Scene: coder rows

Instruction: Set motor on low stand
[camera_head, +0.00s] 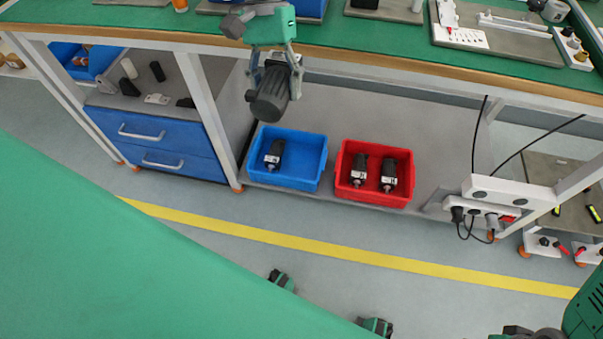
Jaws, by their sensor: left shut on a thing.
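My left gripper (275,68), with a green body and grey fingers, is at the front edge of the workbench. It is shut on a dark motor (268,98), which hangs tilted in front of the edge, above the lower shelf. The gripper hides part of it. Another dark motor (274,153) lies in the blue bin on the shelf, and two more motors (360,170) lie in the red bin. I cannot tell which thing is the low stand. Of my right arm, only a green and dark part shows at the lower right corner; its gripper cannot be made out.
The green bench top (370,38) carries grey plates (500,42) with fittings. Below, the blue bin (320,160) and red bin (377,147) stand on the grey shelf (440,140). Blue drawers (150,150) are at left, a power strip (510,193) with cables at right.

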